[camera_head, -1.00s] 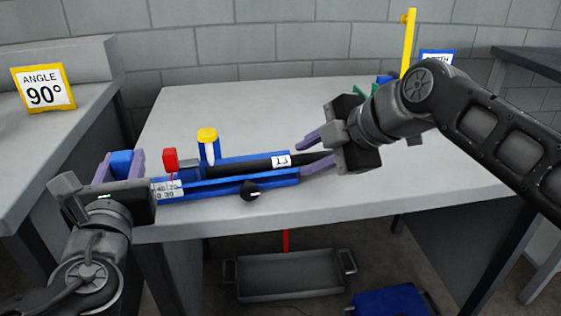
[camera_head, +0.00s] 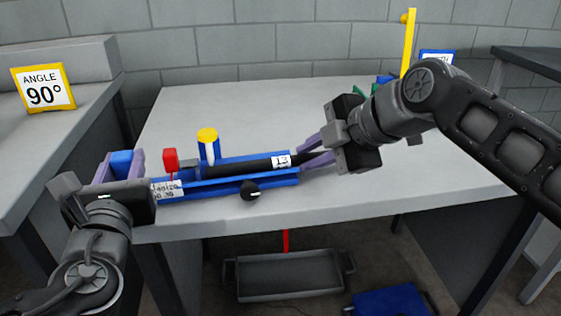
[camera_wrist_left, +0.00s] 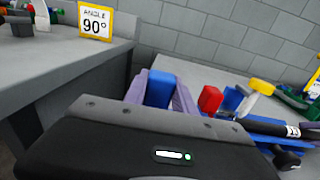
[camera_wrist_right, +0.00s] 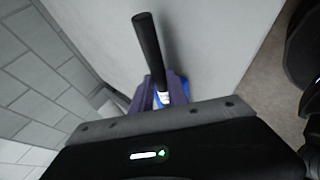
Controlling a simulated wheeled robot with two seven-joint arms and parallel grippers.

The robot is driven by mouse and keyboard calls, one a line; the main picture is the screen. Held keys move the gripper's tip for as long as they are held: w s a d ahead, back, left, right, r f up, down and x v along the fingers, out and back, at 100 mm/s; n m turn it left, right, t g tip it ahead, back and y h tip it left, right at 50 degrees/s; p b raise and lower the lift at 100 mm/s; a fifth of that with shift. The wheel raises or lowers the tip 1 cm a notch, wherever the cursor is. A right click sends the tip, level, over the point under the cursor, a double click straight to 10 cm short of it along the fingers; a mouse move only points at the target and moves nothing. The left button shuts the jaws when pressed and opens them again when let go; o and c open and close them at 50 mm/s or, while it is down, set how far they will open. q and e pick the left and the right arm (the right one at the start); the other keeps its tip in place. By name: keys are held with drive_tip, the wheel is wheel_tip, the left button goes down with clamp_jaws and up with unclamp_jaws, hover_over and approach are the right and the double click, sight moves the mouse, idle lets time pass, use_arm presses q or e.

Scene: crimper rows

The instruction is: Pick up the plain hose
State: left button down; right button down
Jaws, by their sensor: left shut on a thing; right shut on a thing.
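The plain hose (camera_head: 246,166), a straight black tube with a white tag reading 13 (camera_head: 281,161), lies along a blue fixture (camera_head: 225,187) on the table. My right gripper (camera_head: 312,152) is shut on the hose's right end, just past the tag. In the right wrist view the hose's black end (camera_wrist_right: 148,45) sticks out beyond the fingers. My left gripper (camera_head: 124,165) is shut on a blue block (camera_head: 121,163) at the fixture's left end; the left wrist view also shows this block (camera_wrist_left: 160,89) between its purple fingers.
The fixture carries a red block (camera_head: 170,160), a yellow-capped post (camera_head: 207,136), a black knob (camera_head: 250,190) and a scale. A 90° angle sign (camera_head: 43,88) stands left. A yellow upright (camera_head: 408,43) is at the back right. A grey tray (camera_head: 290,275) sits below.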

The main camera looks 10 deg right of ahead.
drive_tip(key=shift+r, duration=0.1)
idle(0.4)
drive_tip(key=shift+r, duration=0.5)
wheel_tip(320, 180, up, 2)
drive_tip(key=shift+r, duration=0.15)
drive_tip(key=s+d, duration=1)
drive_tip(key=s, duration=0.4)
drive_tip(key=shift+s+d, duration=0.3)
drive_tip(key=shift+d, duration=0.05)
drive_tip(key=shift+w, duration=0.1)
drive_tip(key=w+a, duration=0.3)
drive_tip(key=w, duration=0.1)
drive_tip(key=w+a+f, duration=0.1)
drive_tip(key=w+a, duration=0.3)
drive_tip(key=w, duration=0.1)
drive_tip(key=w+a+f, duration=0.1)
drive_tip(key=w+a, duration=0.2)
drive_tip(key=w, duration=0.2)
drive_tip(key=shift+w+a, duration=0.25)
drive_tip(key=shift+a, duration=0.15)
drive_tip(key=shift+f, duration=0.2)
